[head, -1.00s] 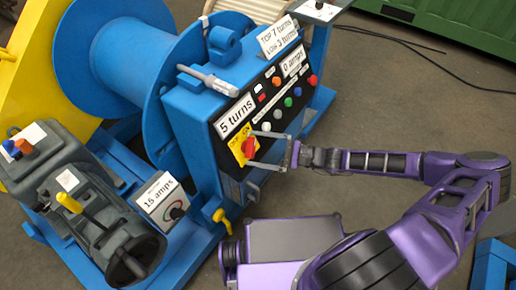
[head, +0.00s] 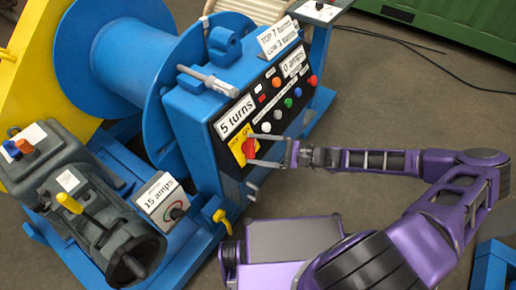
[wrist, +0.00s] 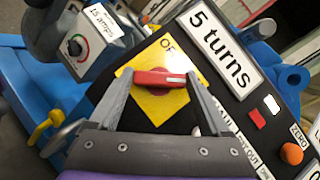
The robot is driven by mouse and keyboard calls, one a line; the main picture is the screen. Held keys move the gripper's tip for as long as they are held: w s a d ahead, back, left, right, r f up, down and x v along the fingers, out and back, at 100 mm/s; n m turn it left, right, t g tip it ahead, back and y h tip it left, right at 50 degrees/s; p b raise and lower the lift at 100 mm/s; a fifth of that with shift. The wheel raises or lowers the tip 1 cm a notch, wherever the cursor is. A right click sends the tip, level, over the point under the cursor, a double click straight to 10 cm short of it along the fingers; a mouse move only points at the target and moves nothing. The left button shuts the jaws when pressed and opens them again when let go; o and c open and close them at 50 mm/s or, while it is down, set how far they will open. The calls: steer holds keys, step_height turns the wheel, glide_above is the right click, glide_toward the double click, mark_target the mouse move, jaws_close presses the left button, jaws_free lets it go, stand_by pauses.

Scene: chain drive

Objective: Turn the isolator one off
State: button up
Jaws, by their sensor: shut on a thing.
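The isolator is a red rotary handle (wrist: 160,79) on a yellow diamond plate (wrist: 157,103), set in the black front panel of the blue cabinet. In the head view the red handle (head: 251,150) sits at the panel's lower left. My gripper (wrist: 160,83) has one finger at each end of the handle and is shut on it. The handle lies crosswise between the fingers, its white mark towards the right finger in the wrist view. Letters "OF" show on the plate above it; the rest of the word is hidden. In the head view my gripper (head: 254,149) reaches in from the right.
A "5 turns" sign (head: 235,117) is just above the isolator. Several coloured buttons and lamps (head: 288,102) lie to its right. A "15 amps" box (head: 160,197) and a yellow lever (head: 222,220) stand to the lower left. Open floor (head: 400,105) lies right.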

steer(key=n+g, duration=0.1)
steer(key=n, duration=0.1)
steer(key=n+g+h+p, duration=0.1)
steer(key=n, duration=0.2)
steer(key=shift+w+r+g+h, duration=0.2)
steer(key=shift+g+h, duration=0.1)
steer(key=shift+g, duration=0.1)
steer(key=n+g+h+p, duration=0.1)
steer(key=n+h, duration=0.1)
steer(key=n, duration=0.2)
steer(key=shift+r+n, duration=0.15)
steer(key=shift+n, duration=0.15)
steer(key=n+h, duration=0.3)
steer(key=n, duration=0.1)
steer(key=shift+a+r+g+p, duration=0.1)
steer(key=shift+r+g+p, duration=0.05)
steer(key=shift+g+p, duration=0.2)
steer(key=shift+n+h, duration=1)
steer(key=shift+n, duration=0.4)
steer(key=shift+t, duration=0.45)
steer(key=o, duration=1.2)
steer(key=p+v, duration=0.1)
steer(key=v, duration=0.7)
steer(key=p+v, duration=0.1)
steer(key=v, duration=0.8)
steer(key=shift+r+p, duration=0.35)
steer(key=shift+r, duration=0.05)
steer(key=shift+a, duration=0.1)
